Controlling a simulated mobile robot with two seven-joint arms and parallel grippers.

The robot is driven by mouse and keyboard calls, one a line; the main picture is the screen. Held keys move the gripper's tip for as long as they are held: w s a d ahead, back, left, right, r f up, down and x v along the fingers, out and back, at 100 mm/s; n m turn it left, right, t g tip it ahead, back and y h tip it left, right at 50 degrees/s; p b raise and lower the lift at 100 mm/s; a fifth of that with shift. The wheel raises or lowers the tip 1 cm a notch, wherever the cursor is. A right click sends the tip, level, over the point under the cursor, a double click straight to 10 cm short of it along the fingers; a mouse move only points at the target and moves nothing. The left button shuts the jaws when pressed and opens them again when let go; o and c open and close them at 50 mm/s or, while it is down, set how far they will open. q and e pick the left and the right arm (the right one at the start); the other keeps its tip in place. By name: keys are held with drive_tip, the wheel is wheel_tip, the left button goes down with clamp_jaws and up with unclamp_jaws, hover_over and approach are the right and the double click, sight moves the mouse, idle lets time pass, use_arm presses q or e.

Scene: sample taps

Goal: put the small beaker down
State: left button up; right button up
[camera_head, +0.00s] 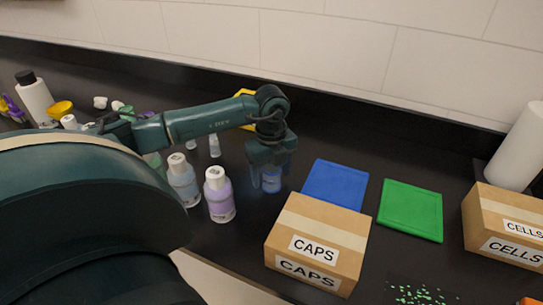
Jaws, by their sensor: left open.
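My left gripper (271,172) points down over the dark counter, left of the blue mat (335,184). Its jaws are open around a small beaker (271,182) with blue contents. The beaker looks upright and appears to stand on the counter; its upper part is hidden by the gripper. Whether the fingers touch its sides cannot be told. My right gripper is not in view.
Two capped bottles, one pale blue (184,182) and one lilac (219,196), stand left of the gripper. A CAPS box (318,240) covers the blue mat's front edge. A green mat (410,210) and a CELLS box (507,228) are further right.

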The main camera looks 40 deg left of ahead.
use_arm(q)
drive_tip(key=shift+c, duration=0.4)
drive_tip(key=shift+r, duration=0.1)
drive_tip(key=c, duration=1)
